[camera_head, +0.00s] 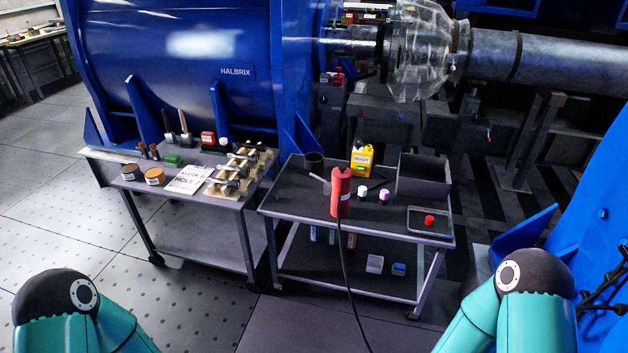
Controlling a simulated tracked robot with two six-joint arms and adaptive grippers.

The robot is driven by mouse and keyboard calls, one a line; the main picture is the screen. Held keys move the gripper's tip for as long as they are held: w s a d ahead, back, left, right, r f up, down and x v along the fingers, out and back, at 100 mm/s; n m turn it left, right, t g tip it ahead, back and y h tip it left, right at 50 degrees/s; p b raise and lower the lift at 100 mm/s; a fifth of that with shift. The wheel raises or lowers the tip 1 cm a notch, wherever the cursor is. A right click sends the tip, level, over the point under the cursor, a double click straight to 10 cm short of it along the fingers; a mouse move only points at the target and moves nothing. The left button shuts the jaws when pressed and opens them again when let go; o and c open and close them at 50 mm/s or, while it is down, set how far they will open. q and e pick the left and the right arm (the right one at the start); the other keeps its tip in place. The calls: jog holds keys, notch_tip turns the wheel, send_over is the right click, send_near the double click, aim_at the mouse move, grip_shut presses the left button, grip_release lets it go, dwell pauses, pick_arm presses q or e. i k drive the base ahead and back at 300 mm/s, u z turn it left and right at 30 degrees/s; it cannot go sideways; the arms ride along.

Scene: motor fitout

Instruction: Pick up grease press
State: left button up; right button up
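A red upright cylinder (341,194) with a small pale label stands near the front edge of the right-hand cart (290,196). It looks like the grease press. A black hose or cable runs from it down past the cart's front to the floor. Parts of both my arms show at the bottom left and bottom right corners, well apart from the cart. Neither of my grippers is in view.
The cart also bears a yellow canister (361,160), a dark open box (423,176), a dark cup (314,162), small bottles, and a tray (411,221) with a red item. A tool table (240,198) stands left. The floor in front is clear except for the hose.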

aim_at(328, 190)
jog(key=u, duration=0.15)
jog(key=i, duration=1.8)
jog(key=z, duration=0.65)
jog(key=k, duration=0.85)
jog(key=z, duration=0.2)
jog(key=i, duration=0.8)
jog(key=u, duration=0.1)
